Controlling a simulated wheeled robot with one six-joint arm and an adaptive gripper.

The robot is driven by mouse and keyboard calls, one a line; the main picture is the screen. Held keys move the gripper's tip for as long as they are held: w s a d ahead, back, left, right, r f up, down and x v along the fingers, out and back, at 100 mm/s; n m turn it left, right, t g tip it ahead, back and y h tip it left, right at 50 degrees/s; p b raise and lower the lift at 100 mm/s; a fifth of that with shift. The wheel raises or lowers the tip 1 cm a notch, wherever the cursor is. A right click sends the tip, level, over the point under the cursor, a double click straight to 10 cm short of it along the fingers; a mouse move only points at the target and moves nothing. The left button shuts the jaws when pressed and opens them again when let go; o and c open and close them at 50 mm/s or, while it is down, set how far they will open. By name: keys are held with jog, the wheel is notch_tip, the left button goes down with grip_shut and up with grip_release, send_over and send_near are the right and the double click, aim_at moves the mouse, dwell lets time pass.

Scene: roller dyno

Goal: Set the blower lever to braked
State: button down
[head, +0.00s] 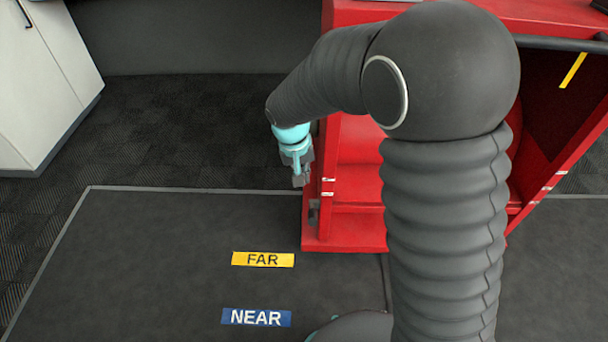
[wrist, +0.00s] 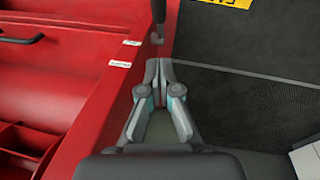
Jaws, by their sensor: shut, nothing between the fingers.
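My gripper (head: 300,180) hangs beside the left wall of the red machine (head: 345,238). In the wrist view my gripper (wrist: 159,66) has its fingertips together, with nothing between them. A dark grey rod with a rounded end (wrist: 158,22), which looks like the blower lever, sits at the red wall's edge just beyond the fingertips, apart from them in the picture. A small grey part at the wall in the head view (head: 313,212) seems to be the same lever. Two small white labels (wrist: 131,43) are on the wall's top edge; their text is unreadable.
A yellow FAR mark (head: 263,259) and a blue NEAR mark (head: 256,318) lie on the dark floor mat (head: 160,250). A white cabinet (head: 45,80) stands at far left. A dark bar (head: 565,44) crosses the machine's right part. My arm hides much of the machine.

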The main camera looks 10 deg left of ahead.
send_over(311, 212)
jog(key=w+a, duration=0.1)
jog(key=w, duration=0.1)
notch_tip(311, 212, down, 8)
jog(key=shift+s+d+f, duration=0.2)
jog(key=shift+s+f, duration=0.45)
jog(key=shift+s, duration=0.2)
jog(key=shift+s+d+f, duration=0.15)
jog(key=shift+s+f, duration=0.2)
jog(key=shift+f, duration=0.15)
jog(key=shift+s+f, duration=0.1)
jog(key=s+f+b, duration=0.6)
jog(key=f+b, duration=0.4)
jog(key=b, duration=0.2)
jog(key=shift+s+d, duration=0.15)
jog(key=shift+d, duration=0.2)
jog(key=shift+s+f+b, duration=0.1)
jog(key=shift+f+b, duration=0.15)
jog(key=shift+b, duration=0.05)
